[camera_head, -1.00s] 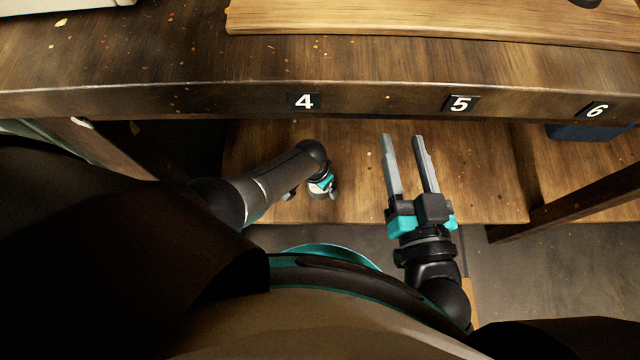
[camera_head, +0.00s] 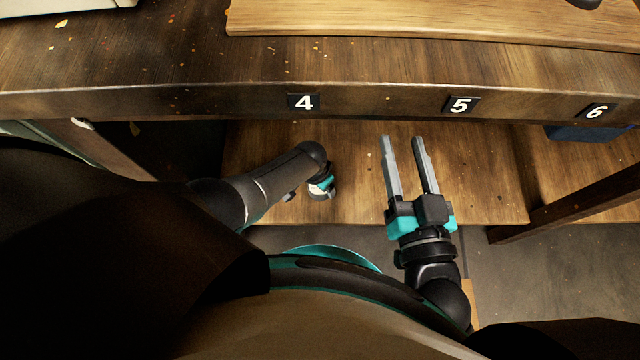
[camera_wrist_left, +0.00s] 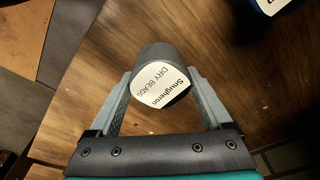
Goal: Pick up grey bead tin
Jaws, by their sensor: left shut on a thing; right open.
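The grey bead tin (camera_wrist_left: 155,60) is a small dark grey cylinder with a white label reading "DRY BEADS" in the left wrist view. My left gripper (camera_wrist_left: 162,108) is shut on it, with one finger on each side. Wood boards of the lower shelf lie behind it; I cannot tell whether the tin touches them. In the head view my left arm reaches over the lower shelf, and its fingers and the tin are mostly hidden by the wrist. My right gripper (camera_head: 405,138) is open and empty, over the lower shelf's front part.
The bench top's front edge (camera_head: 380,98) carries the labels 4, 5 and 6 above the lower shelf (camera_head: 360,200). A slanted wooden leg (camera_head: 570,200) stands at the right. A dark blue thing (camera_head: 585,132) sits under label 6. A wooden board (camera_head: 430,25) lies on top.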

